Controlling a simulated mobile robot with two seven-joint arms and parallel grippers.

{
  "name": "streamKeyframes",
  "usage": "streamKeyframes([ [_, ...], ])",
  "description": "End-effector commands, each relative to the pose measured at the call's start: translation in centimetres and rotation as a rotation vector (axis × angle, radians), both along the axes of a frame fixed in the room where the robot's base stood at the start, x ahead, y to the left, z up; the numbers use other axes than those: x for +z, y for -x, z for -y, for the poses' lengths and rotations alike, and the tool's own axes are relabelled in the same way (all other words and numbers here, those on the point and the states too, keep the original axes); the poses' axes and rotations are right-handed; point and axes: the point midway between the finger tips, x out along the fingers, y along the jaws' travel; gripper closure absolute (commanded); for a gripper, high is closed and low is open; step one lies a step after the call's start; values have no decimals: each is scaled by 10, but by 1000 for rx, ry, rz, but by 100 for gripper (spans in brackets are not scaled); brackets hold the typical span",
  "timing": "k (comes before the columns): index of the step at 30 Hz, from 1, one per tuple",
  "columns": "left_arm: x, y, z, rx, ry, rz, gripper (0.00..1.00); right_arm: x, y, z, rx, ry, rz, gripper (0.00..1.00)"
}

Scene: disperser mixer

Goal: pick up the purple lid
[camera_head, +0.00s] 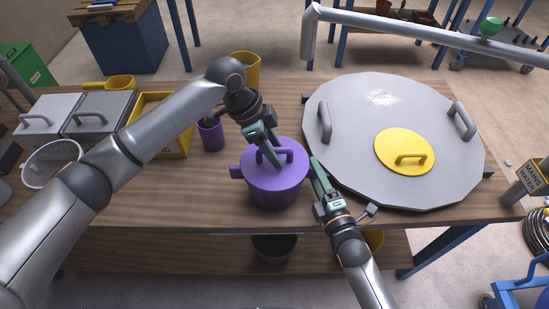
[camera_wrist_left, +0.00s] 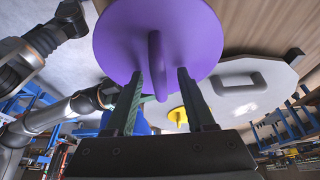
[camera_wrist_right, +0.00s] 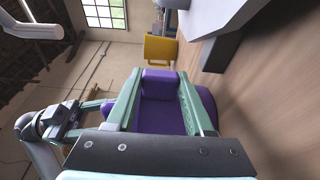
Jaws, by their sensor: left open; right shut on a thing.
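The purple lid (camera_head: 292,158) with its upright loop handle (camera_head: 283,154) sits on the purple pot (camera_head: 278,190) near the table's front edge. My left gripper (camera_head: 272,156) is over the lid from above. In the left wrist view its open fingers (camera_wrist_left: 162,80) stand on either side of the loop handle (camera_wrist_left: 155,60), below the purple lid disc (camera_wrist_left: 185,30). My right gripper (camera_head: 316,168) is at the pot's right side. In the right wrist view its fingers (camera_wrist_right: 162,77) are shut on the pot's purple side handle (camera_wrist_right: 158,86). That handle is hidden in the head view.
A large round grey lid (camera_head: 350,115) with a yellow hatch (camera_head: 398,140) lies right of the pot. A purple cup (camera_head: 211,136), a yellow bin (camera_head: 176,142) and grey lidded boxes (camera_head: 95,118) stand to the left.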

Motion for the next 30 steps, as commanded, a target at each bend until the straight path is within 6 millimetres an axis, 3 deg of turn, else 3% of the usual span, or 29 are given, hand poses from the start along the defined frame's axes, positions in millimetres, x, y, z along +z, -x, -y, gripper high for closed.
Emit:
streamKeyframes([
  [3, 0, 0, 0, 0, 0, 0, 48, 0, 0, 0, -1, 0, 0, 100],
  [17, 1, 0, 0, 0, 0, 0, 100, 0, 0, 0, -1, 0, 0, 100],
  [30, 1, 0, -1, 0, 0, 1, 100, 0, 0, 0, -1, 0, 0, 100],
])
